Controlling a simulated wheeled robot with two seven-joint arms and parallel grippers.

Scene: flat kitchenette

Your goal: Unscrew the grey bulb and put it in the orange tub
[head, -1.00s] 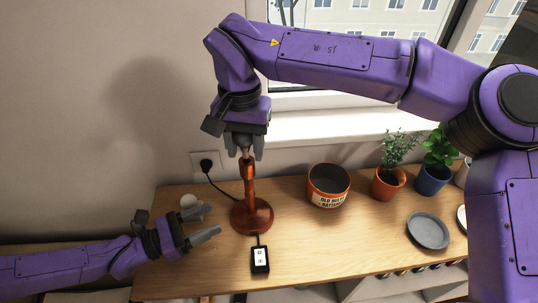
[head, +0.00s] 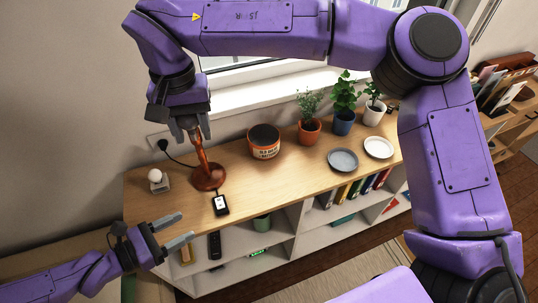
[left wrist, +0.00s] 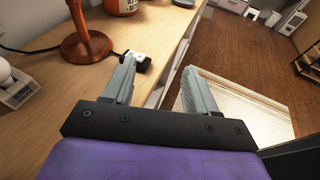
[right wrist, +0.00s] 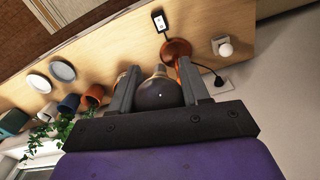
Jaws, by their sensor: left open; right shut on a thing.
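My right gripper (head: 190,136) is shut on the grey bulb (right wrist: 158,95), just above the top of the orange-brown lamp (head: 209,178). In the right wrist view the bulb sits between the fingers and its metal cap shows. I cannot tell whether the cap is clear of the lamp's socket, as a finger covers part of the lamp. The orange tub (head: 264,142) stands right of the lamp, with a label on its front and a dark opening. My left gripper (head: 180,231) is open and empty near the front left edge of the top.
A white bulb (head: 154,175) stands in a small holder left of the lamp. A switch box (head: 221,204) lies before the lamp, and a cable runs to the wall socket (head: 160,145). Potted plants (head: 309,130) and plates (head: 343,159) stand right of the tub.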

